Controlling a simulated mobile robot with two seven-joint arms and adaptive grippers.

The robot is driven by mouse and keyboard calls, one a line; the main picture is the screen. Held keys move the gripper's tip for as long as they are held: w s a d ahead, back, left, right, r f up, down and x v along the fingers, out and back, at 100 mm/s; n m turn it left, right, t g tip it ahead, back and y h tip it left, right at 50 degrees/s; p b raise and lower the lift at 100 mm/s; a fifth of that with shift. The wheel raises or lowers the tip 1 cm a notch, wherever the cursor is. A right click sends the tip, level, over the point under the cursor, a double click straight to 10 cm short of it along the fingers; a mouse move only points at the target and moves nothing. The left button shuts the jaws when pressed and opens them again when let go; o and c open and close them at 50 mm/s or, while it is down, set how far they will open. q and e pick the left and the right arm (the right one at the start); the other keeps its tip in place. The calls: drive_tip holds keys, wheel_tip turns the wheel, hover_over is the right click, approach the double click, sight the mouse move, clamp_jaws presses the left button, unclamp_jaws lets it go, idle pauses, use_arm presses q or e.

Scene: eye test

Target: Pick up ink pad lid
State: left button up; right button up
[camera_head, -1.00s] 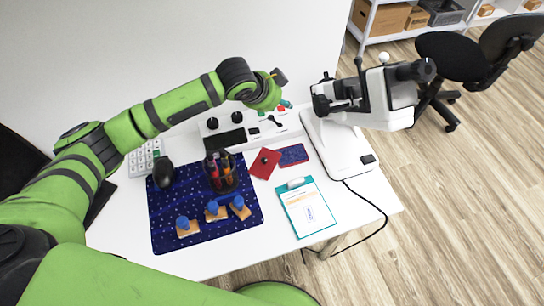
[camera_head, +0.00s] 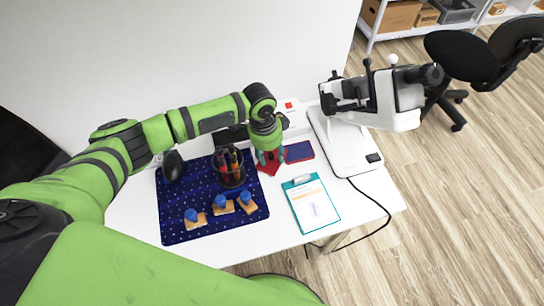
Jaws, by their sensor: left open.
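The red ink pad lid (camera_head: 268,167) lies on the white table, just right of the blue mat, partly hidden by my left gripper. The ink pad (camera_head: 299,152), dark blue with a red rim, lies right beside it. My left gripper (camera_head: 269,157) is open and points down right over the lid, its fingertips seemingly on either side of the lid's middle. I cannot tell whether they touch it. My right gripper is not in view.
A dark pen cup (camera_head: 229,168) stands close left of the gripper on the starry blue mat (camera_head: 183,204), with several blue-knobbed stamps (camera_head: 222,204) in front. A teal clipboard (camera_head: 311,204) lies in front right. A white microscope (camera_head: 350,150) stands at right.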

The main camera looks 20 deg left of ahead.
use_arm(q)
clamp_jaws()
